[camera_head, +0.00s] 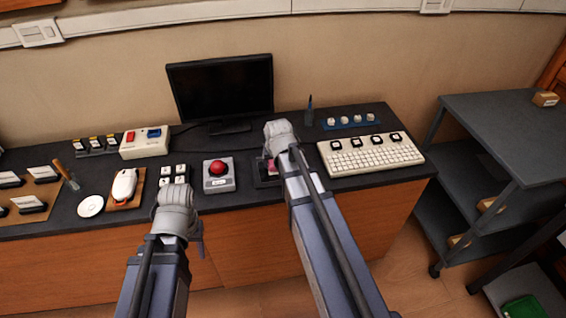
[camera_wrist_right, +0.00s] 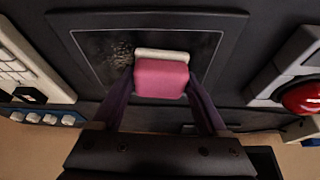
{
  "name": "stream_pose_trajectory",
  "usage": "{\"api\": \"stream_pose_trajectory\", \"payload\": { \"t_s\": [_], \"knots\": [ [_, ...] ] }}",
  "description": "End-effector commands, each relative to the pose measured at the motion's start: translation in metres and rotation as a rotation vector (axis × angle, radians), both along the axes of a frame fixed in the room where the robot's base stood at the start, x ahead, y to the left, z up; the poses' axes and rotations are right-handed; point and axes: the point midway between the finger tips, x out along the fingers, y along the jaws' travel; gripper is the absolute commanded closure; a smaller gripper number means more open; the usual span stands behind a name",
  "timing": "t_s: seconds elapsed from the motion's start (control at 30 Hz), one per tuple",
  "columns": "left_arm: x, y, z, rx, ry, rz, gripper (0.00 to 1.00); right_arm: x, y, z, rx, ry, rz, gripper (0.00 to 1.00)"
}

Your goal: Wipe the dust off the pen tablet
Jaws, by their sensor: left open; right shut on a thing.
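The pen tablet (camera_wrist_right: 208,48) is a dark flat slab with a thin pale outline, lying on the dark desk. In the head view its left part (camera_head: 260,181) shows beside my right arm, which hides much of it. A speckled patch of pale dust (camera_wrist_right: 119,50) lies on the tablet, left of the pad in the right wrist view. My right gripper (camera_wrist_right: 161,88) is shut on a pink block with a white pad (camera_wrist_right: 160,78), held over the tablet; whether it touches is unclear. My left gripper (camera_head: 198,240) is open and empty at the desk's front edge, away from the tablet.
A red button box (camera_head: 218,174) stands left of the tablet and a white keyboard (camera_head: 370,155) right of it. A monitor (camera_head: 221,88) and a pen holder (camera_head: 309,112) are behind. A grey cart (camera_head: 510,130) stands right of the desk.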

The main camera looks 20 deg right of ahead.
Motion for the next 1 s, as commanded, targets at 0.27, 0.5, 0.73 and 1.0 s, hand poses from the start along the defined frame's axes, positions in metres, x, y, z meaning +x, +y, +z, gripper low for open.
{"api": "stream_pose_trajectory", "payload": {
  "t_s": [0.27,0.5,0.73,1.0],
  "knots": [
    [0.0,0.0,0.0,0.0,0.0,0.0,0.5,0.001,0.005,-0.001,0.004,0.003,0.0,0.68],
    [0.0,0.0,0.0,0.0,0.0,0.0,0.5,0.004,0.022,0.0,0.004,0.003,0.002,0.68],
    [0.0,0.0,0.002,0.0,0.0,0.0,0.5,0.008,0.038,0.001,0.003,0.002,0.001,0.68],
    [0.0,0.0,-0.003,0.0,0.0,0.0,0.5,0.008,0.039,-0.003,0.002,0.002,-0.001,0.68]
  ]
}}
